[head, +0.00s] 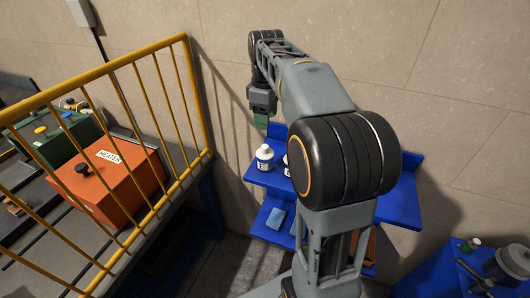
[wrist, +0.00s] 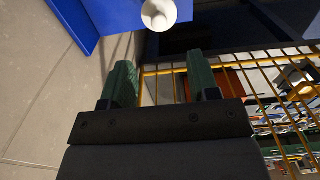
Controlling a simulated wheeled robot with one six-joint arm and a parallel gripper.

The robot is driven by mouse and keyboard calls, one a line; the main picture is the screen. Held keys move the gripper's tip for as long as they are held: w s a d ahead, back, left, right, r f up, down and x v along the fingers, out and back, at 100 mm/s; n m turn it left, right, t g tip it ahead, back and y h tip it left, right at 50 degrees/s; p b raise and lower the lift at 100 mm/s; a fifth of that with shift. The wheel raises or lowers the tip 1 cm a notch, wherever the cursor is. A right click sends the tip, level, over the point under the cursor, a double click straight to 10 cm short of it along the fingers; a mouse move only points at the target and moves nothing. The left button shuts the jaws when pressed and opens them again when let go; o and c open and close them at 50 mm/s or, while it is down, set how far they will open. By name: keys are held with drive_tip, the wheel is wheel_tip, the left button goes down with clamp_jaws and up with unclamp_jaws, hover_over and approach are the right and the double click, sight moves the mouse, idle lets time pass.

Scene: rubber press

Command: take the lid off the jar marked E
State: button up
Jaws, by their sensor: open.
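A white jar (head: 264,159) with a white lid stands upright near the left end of the blue shelf; its label has a dark mark that looks like E, too small to be sure. A second white jar (head: 287,168) stands just right of it, mostly hidden behind my arm. My gripper (head: 261,121) hangs above the left jar, apart from it. In the wrist view my gripper (wrist: 163,72) is open with its two green fingers apart and nothing between them. A round white lid (wrist: 158,14) shows beyond the fingertips at the top edge; its letter is not visible there.
The blue shelf (head: 405,208) is fixed against the wall, with a lower shelf (head: 263,224) holding a light-blue item. A yellow railing (head: 180,75) stands to the left, before an orange box (head: 115,185) marked HEATER. A blue stand (head: 450,275) is at lower right.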

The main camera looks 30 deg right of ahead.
sight(265, 146)
wheel_tip(265, 146, down, 12)
drive_tip(key=shift+w+r, duration=0.15)
drive_tip(key=shift+r, duration=0.1)
idle(0.4)
drive_tip(key=c, duration=1)
